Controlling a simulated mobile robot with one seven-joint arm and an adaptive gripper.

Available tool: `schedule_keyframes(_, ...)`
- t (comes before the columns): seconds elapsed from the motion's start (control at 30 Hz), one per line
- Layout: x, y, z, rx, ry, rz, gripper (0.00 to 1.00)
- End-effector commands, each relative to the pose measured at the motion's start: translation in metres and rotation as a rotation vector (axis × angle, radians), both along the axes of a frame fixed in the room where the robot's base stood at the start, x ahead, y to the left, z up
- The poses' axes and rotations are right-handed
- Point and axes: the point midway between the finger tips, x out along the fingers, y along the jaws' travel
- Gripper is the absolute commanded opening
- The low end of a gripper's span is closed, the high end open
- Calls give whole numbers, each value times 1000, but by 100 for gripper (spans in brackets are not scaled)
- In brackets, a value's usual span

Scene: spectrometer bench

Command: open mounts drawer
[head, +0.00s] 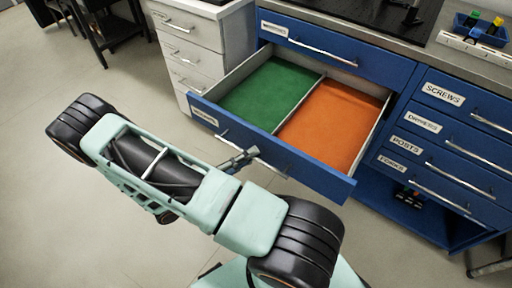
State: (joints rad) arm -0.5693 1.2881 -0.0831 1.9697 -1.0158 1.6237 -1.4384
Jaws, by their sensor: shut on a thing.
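A wide blue drawer (315,176) stands pulled well out of the bench in the head view. Its label (203,116) is too small to read, so I cannot confirm that it is the mounts drawer. Inside are a green-lined compartment (265,92) on the left and an orange-lined compartment (330,122) on the right, both empty where visible. My gripper (248,153) is at the drawer's front, shut on its silver bar handle (268,167). The fingers are small here, and my arm comes up from below.
A closed blue drawer (345,52) is above the open one. Closed labelled drawers, including screws (460,104) and posts (440,160), are at right. A white drawer cabinet (200,45) stands at left.

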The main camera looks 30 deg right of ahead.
Motion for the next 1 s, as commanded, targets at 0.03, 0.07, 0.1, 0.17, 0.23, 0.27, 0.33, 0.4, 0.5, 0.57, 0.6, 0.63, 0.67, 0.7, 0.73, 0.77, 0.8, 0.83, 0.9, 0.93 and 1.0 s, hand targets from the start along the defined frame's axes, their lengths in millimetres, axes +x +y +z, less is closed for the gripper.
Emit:
schedule_keyframes(0.03, -1, 4, 0, 2, 0, 2, 0)
schedule_keyframes(0.07, -2, 6, 0, 2, 0, 2, 0)
schedule_keyframes(0.1, -3, 8, 0, 2, 0, 2, 0)
schedule_keyframes(0.17, -4, 11, 0, 1, 0, 1, 0)
schedule_keyframes(0.23, -5, 12, 0, 1, 0, 0, 0)
schedule_keyframes(0.27, -5, 13, 0, 1, 0, 0, 0)
schedule_keyframes(0.33, -5, 13, 0, 1, 0, 0, 0)
schedule_keyframes(0.4, -5, 13, 0, 1, 0, 0, 0)
schedule_keyframes(0.5, -5, 13, 0, 1, 0, -1, 0)
schedule_keyframes(0.57, -5, 13, 0, 1, 0, -1, 0)
schedule_keyframes(0.6, -5, 13, 0, 1, 0, -1, 9)
schedule_keyframes(0.63, -5, 13, 0, 1, 0, 0, 13)
schedule_keyframes(0.67, -5, 13, 0, 1, 0, -1, 16)
schedule_keyframes(0.7, -5, 13, 0, 1, 0, 0, 20)
schedule_keyframes(0.73, -5, 13, 0, 1, 0, 0, 24)
schedule_keyframes(0.77, -5, 13, 0, 1, 0, 0, 26)
schedule_keyframes(0.8, -5, 13, 0, 1, 0, 0, 26)
schedule_keyframes(0.83, -5, 13, 0, 0, 0, 0, 26)
schedule_keyframes(0.9, -5, 13, 0, 0, 0, 0, 26)
schedule_keyframes(0.93, -5, 13, 0, 0, 0, 0, 26)
schedule_keyframes(1.0, -5, 13, 0, 0, 0, 0, 26)
